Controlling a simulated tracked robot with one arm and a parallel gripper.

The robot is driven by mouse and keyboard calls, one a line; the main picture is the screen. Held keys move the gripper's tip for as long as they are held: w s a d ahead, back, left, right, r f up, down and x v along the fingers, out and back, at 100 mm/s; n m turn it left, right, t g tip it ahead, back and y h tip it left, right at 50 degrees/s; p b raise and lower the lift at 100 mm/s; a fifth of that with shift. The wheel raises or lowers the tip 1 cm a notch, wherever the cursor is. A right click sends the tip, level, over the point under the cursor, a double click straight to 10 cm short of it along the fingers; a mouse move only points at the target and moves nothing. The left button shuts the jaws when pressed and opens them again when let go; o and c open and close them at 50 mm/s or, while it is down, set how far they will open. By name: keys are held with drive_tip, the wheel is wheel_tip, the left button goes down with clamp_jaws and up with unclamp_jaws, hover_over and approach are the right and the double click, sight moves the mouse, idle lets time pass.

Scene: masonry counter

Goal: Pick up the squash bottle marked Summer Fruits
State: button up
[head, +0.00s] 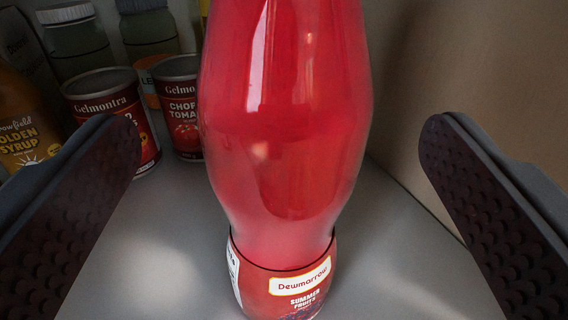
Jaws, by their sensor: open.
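The squash bottle (285,130) is red and stands upright on a grey surface, close in front of the camera in the head view. Its label reads "Dewmarrow" and "Summer Fruits". Its top is cut off by the upper frame edge, and its base by the lower edge. My gripper (280,150) is open, with one dark textured finger to the left of the bottle and one to the right. There is a visible gap between each finger and the bottle, and neither appears to touch it.
Two Gelmontra tins, one at the left (115,110) and one nearer the bottle (180,105), stand behind it. A golden syrup bottle (22,125) is at the far left. Jars with lids (75,45) stand further back. A plain beige wall (470,70) rises at the right.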

drive_tip(key=shift+w+d+f+b, duration=0.15)
drive_tip(key=shift+w+b, duration=0.4)
drive_tip(key=shift+w, duration=0.75)
drive_tip(key=shift+w+d+b, duration=0.1)
drive_tip(key=shift+w+b, duration=0.4)
drive_tip(key=shift+w, duration=0.8)
drive_tip(key=c, duration=1.8)
clamp_jaws()
